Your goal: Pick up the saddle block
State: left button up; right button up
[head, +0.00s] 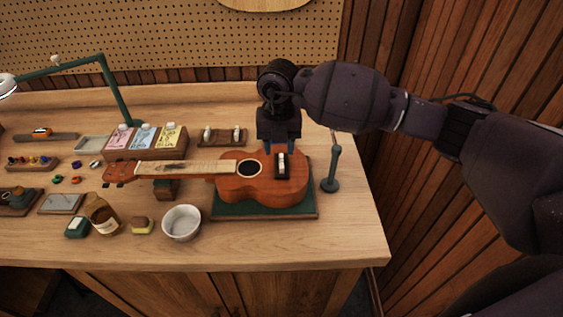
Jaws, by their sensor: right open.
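A ukulele (233,182) lies on a green mat (263,212) with its neck to the left. On its body is a dark bridge (284,173) with a small whitish block (282,160), which looks like the saddle block. My right gripper (282,149) points down over the bridge, open, with its bluish fingertips at either side of the block's upper end. I cannot tell whether the fingers touch it. Two similar pale pieces stand in a wooden holder (222,138) behind the ukulele. My left gripper is not in view.
A green post (331,171) stands just right of the mat. A white bowl (181,223), an amber bottle (102,215) and a box of packets (147,153) are left of or behind the ukulele. The bench's front right is clear.

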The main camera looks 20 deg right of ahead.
aim_at(282, 163)
jog(key=shift+d+f+p, duration=0.15)
jog(key=shift+f+p, duration=0.2)
jog(key=shift+f, duration=1.05)
jog(key=shift+d+f+p, duration=0.15)
jog(key=shift+f+p, duration=0.15)
jog(key=shift+f, duration=1.05)
grip_shut()
